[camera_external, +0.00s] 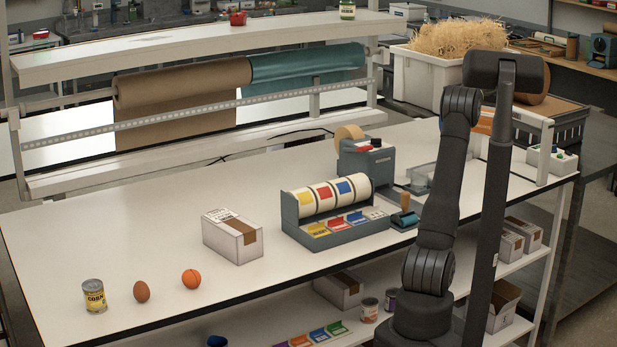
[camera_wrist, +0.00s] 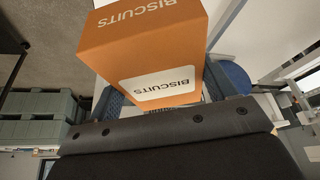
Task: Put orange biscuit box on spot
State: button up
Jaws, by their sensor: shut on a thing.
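The orange biscuit box (camera_wrist: 140,50), lettered BISCUITS, fills the upper middle of the wrist view. My gripper (camera_wrist: 170,88) is shut on it, with a blue finger at each side. In the external view a small piece of orange (camera_external: 483,121) shows between my arm links, at the right end of the bench; it seems to be the box. My arm hides most of it and the gripper there. I cannot make out a marked spot in either view.
A white carton (camera_external: 232,238), label dispenser (camera_external: 335,215) and tape dispenser (camera_external: 366,160) stand on the white bench (camera_external: 130,210). A corn can (camera_external: 95,296), egg (camera_external: 141,292) and orange ball (camera_external: 191,279) stand front left. A straw-filled bin (camera_external: 425,75) is back right. The bench's left part is largely clear.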

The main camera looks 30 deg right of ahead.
jog(key=s+d+m, duration=0.1)
jog(key=s+d, duration=0.2)
jog(key=s, duration=0.3)
notch_tip(320, 180, down, 10)
jog(key=w+f, duration=0.2)
jog(key=w, duration=0.2)
jog(key=w+f, duration=0.6)
jog(key=w, duration=0.1)
jog(key=shift+w+a, duration=0.25)
jog(key=shift+w, duration=0.1)
jog(key=shift+f, duration=2)
jog(key=o, duration=1.1)
jog(key=shift+f, duration=0.15)
jog(key=v, duration=1.2)
jog(key=shift+w+a, duration=0.15)
